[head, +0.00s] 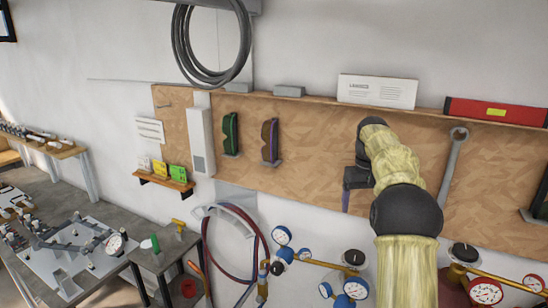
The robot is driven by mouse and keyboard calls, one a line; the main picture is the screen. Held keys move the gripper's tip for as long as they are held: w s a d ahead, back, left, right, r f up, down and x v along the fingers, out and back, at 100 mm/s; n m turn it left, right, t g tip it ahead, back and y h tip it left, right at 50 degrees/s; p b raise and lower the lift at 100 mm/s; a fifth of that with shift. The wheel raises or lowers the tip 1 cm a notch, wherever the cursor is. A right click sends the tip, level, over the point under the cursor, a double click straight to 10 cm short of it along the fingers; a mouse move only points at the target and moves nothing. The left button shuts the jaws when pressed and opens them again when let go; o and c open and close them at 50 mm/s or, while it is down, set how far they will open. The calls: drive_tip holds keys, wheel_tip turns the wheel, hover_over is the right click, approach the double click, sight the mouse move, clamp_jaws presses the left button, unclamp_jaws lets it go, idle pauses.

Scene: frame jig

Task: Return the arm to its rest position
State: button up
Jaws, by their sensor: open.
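My arm (404,195), in a pale yellow cover with dark joints, rises from the bottom right of the head view. It reaches toward the wooden wall board. My gripper (346,198) is at its far end, in front of the board, seen partly from behind. A dark finger with a purplish tip points down. The gripper is open, and I see nothing held in it. The other finger is mostly hidden.
Gauges with brass valves (352,258) stand close below and beside my arm. A wrench (452,165) hangs to its right. A grey workbench (40,290) with a metal frame jig (75,265) is at lower left.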

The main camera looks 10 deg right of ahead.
drive_tip(key=s+a+f, duration=0.5)
drive_tip(key=s+a, duration=0.1)
drive_tip(key=s, duration=0.3)
drive_tip(key=s+a+f+t+b, duration=0.1)
drive_tip(key=s+a+f, duration=0.4)
drive_tip(key=s, duration=0.4)
drive_tip(key=s+a+f+t, duration=0.1)
drive_tip(key=s+a+f, duration=0.5)
drive_tip(key=s, duration=0.3)
drive_tip(key=shift+s+a+f, duration=0.35)
drive_tip(key=shift+d, duration=0.1)
